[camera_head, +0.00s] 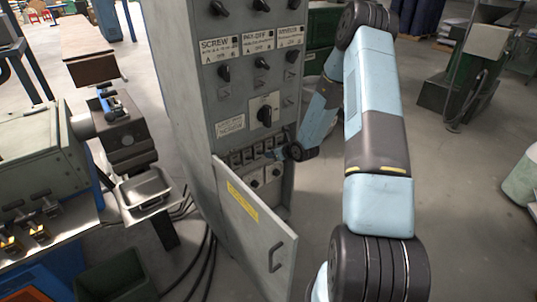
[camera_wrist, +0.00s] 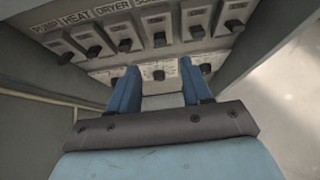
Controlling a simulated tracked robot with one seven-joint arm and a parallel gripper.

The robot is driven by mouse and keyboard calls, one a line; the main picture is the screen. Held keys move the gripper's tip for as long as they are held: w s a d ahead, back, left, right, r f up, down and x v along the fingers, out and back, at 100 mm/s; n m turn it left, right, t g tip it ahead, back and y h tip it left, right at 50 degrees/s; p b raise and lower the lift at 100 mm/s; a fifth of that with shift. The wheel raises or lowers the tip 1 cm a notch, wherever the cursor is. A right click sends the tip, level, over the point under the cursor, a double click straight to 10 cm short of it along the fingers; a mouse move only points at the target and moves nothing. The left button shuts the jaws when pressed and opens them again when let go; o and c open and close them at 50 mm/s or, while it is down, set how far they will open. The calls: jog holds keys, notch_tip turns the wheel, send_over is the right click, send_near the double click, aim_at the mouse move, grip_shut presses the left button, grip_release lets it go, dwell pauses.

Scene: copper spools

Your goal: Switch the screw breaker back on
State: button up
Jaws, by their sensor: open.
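A row of black breaker levers (camera_wrist: 160,40) runs along the open cabinet compartment in the wrist view. Labels PUMP, HEAT and DRYER are readable; the label after DRYER starts with S and is cut off at the top edge. The screw breaker appears to be the one right of DRYER. Which levers are up or down I cannot tell. My gripper (camera_wrist: 159,68) is open and empty, its two blue fingers apart just below the row, with no clear contact. In the head view the breaker row (camera_head: 246,155) is small, with my gripper (camera_head: 280,153) at its right end.
The grey cabinet (camera_head: 180,100) has its lower door (camera_head: 250,235) swung open toward the camera. Rotary knobs (camera_head: 265,115) are above the breakers. A lower white plate with small knobs (camera_wrist: 158,75) lies behind my fingers.

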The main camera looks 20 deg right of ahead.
jog(key=shift+v, duration=2.15)
jog(key=shift+f, duration=0.1)
